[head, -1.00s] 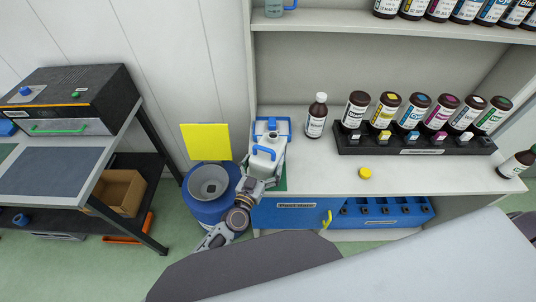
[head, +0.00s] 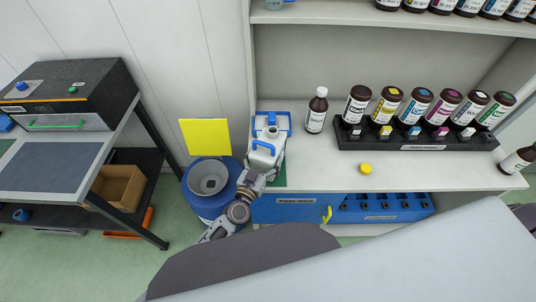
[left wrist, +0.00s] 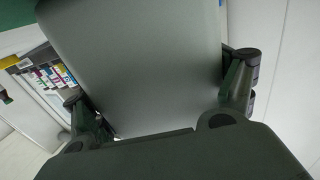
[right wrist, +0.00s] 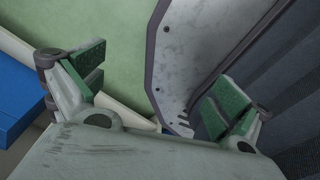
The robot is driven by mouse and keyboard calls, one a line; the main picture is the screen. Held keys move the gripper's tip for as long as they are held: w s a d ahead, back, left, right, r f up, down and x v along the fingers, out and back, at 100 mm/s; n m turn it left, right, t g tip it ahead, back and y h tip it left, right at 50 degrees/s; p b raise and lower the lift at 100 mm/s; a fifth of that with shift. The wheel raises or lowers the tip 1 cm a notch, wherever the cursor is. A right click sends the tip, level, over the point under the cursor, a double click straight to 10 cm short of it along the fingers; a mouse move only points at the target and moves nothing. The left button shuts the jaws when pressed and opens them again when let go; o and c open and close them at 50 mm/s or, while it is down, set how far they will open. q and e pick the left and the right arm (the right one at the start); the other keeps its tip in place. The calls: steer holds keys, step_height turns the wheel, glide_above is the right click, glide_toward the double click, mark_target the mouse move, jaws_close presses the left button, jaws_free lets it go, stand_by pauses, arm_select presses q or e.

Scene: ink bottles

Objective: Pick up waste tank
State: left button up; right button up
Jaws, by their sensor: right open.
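The waste tank (head: 262,160) is a white canister with a blue handle on top. It is at the left end of the white counter, in front of a blue frame (head: 286,124), and looks slightly tilted. My left gripper (head: 258,181) is at its near lower side. In the left wrist view the tank's pale wall (left wrist: 140,65) fills the space between the fingers of my left gripper (left wrist: 160,90), their pads against its sides. I cannot tell whether its base is clear of the counter. My right gripper (right wrist: 155,90) is open and empty in the right wrist view.
A brown bottle (head: 317,110) and a black rack (head: 350,143) of ink bottles stand right of the tank. A yellow cap (head: 365,169) lies on the counter. A shelf (head: 400,22) is above.

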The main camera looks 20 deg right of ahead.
mark_target(263, 143)
arm_select(q)
steer(key=c, duration=0.4)
steer(key=shift+w+r, duration=0.1)
steer(key=shift+c, duration=0.2)
arm_select(e)
steer(key=shift+w+d, duration=0.1)
steer(key=shift+d, duration=0.15)
steer(key=shift+d, duration=0.15)
arm_select(q)
steer(key=shift+r, duration=0.15)
arm_select(e)
steer(key=shift+d+r, duration=0.1)
arm_select(q)
steer(key=shift+r+p, duration=1.2)
steer(key=shift+r, duration=0.55)
step_height(263, 143, up, 4)
steer(key=p, duration=0.2)
steer(key=shift+p, duration=0.35)
steer(key=shift+r+p, duration=0.45)
steer(key=shift+r, duration=0.6)
arm_select(e)
step_height(263, 143, up, 6)
steer(key=shift+a, duration=0.2)
steer(key=shift+d+r, duration=0.1)
steer(key=shift+d, duration=0.1)
